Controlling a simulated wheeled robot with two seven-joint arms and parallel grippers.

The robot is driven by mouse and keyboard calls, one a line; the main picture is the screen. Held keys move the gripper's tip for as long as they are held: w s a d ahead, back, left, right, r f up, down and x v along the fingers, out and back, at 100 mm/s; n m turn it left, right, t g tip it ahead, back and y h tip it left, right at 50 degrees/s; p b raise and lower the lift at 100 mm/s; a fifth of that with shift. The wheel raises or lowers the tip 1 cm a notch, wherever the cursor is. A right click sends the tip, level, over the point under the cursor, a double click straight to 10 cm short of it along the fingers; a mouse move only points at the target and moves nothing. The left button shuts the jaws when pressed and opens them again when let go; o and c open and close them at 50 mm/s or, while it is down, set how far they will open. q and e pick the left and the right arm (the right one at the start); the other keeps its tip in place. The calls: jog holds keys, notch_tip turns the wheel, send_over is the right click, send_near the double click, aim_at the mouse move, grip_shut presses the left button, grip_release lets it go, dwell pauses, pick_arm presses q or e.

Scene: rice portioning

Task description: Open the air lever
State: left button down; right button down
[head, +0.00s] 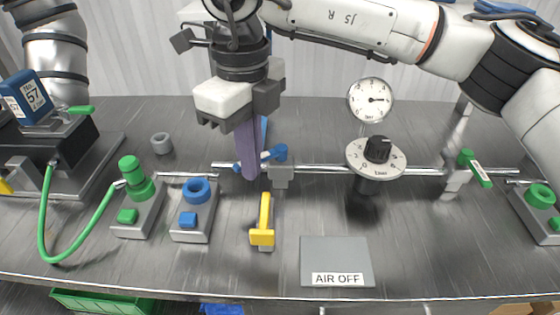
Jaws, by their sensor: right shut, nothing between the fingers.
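A metal air pipe (325,169) runs across the bench and carries a grey valve block (281,176). A blue lever (280,152) sits at this valve and slants down to the left, partly hidden behind my gripper fingers. My right gripper (250,174) points down with its purple fingers shut and empty. The fingertips overlap the blue lever just left of the valve block; I cannot tell whether they touch it. A grey plate (335,255) in front reads "AIR OFF". My left gripper is not in view.
A round gauge (370,98) and a dial (376,158) stand to the right, with a green-handled valve (480,173) beyond. The bench's front middle is mostly clear.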

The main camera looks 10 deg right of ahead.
jog(key=shift+w+a, duration=0.25)
jog(key=shift+w, duration=0.1)
jog(key=shift+w+a+r+p, duration=0.1)
jog(key=shift+w+a+p, duration=0.2)
jog(key=shift+w+p, duration=0.2)
jog(key=shift+w+a, duration=0.15)
jog(key=shift+w, duration=0.25)
jog(key=shift+w, duration=0.1)
